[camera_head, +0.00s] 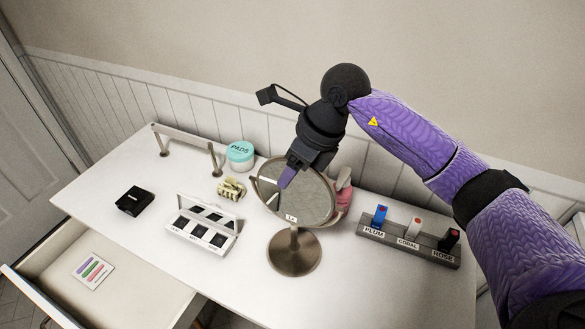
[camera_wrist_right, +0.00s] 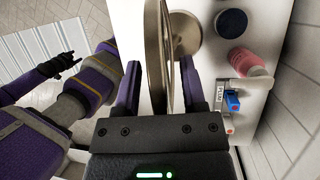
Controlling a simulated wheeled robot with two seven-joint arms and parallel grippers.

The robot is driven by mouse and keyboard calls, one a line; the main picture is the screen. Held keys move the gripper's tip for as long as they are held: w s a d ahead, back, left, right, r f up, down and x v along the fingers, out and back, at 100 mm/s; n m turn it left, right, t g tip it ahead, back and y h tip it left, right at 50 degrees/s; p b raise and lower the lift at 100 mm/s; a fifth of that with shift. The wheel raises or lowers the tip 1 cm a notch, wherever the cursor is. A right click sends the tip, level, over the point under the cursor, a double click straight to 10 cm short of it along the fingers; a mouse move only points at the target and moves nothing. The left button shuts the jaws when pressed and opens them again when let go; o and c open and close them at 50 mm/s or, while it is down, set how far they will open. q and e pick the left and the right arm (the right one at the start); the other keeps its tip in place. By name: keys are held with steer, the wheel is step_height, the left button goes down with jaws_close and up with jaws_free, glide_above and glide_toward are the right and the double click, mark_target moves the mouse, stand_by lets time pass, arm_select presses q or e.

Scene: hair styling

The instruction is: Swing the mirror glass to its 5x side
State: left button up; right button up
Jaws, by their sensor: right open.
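The round mirror (camera_head: 312,202) stands upright on a bronze pedestal base (camera_head: 294,252), its glass turned toward my head camera, with a small label reading about "1x" at its lower edge. In the right wrist view the mirror disc (camera_wrist_right: 157,40) shows nearly edge-on. My right gripper (camera_head: 281,186) is at the mirror's upper left part, with one purple finger in front of the glass. In the wrist view the right gripper (camera_wrist_right: 160,68) is open, with one finger on each side of the disc. My left gripper (camera_wrist_right: 66,64) shows small at the left of that view, its jaws unclear.
A lipstick rack (camera_head: 408,245) stands right of the mirror, and a pink bottle (camera_head: 345,190) behind it. Left are a hair clip (camera_head: 231,189), a pads jar (camera_head: 240,154), a palette (camera_head: 203,226) and a black box (camera_head: 135,201). A drawer (camera_head: 130,292) is open.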

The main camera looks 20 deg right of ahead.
jaws_close()
stand_by(1.4)
